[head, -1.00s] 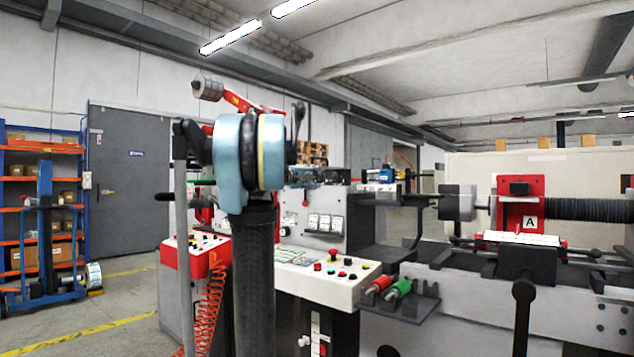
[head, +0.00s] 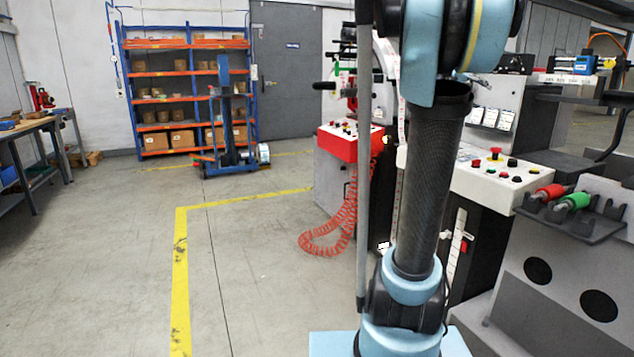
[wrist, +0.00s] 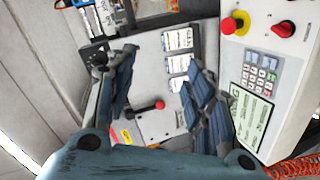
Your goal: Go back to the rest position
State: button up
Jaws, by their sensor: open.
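My gripper (wrist: 165,95) shows in the wrist view with its two dark ribbed fingers spread apart, open, with nothing between them. Behind the gap is the machine's grey panel (wrist: 150,120) with white label cards (wrist: 178,64) and a red-knobbed lever (wrist: 159,104). The fingers look apart from the panel, though the distance is hard to judge. In the head view my blue and dark arm stands upright in front of the machine; the gripper itself is out of that picture.
The machine's control console (head: 500,185) and a shelf with red and green handles (head: 575,205) stand close to the right of my arm. A red coiled hose (head: 335,235) hangs to the floor. Open floor (head: 110,260) lies left, with a blue lift trolley (head: 225,130) and racks (head: 165,95) behind.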

jog(key=s+a+f+g+y, duration=0.1)
jog(key=s+a+f+y, duration=0.3)
jog(key=s+a+f, duration=0.6)
jog(key=s+a+f+g+y, duration=0.1)
jog(key=s+a+f+y, duration=0.4)
jog(key=s+a+f, duration=0.5)
jog(key=s+a+f+g+y, duration=0.1)
jog(key=s+a+f+y, duration=0.4)
jog(key=f, duration=1.7)
jog(key=s+a, duration=0.5)
jog(key=a, duration=0.3)
jog(key=shift+a+f+n, duration=0.2)
jog(key=shift+a+n, duration=0.1)
jog(key=shift+a, duration=0.1)
jog(key=shift+w+f+g, duration=0.2)
jog(key=shift+w+g, duration=0.1)
jog(key=shift+w, duration=0.1)
jog(key=shift+d, duration=0.1)
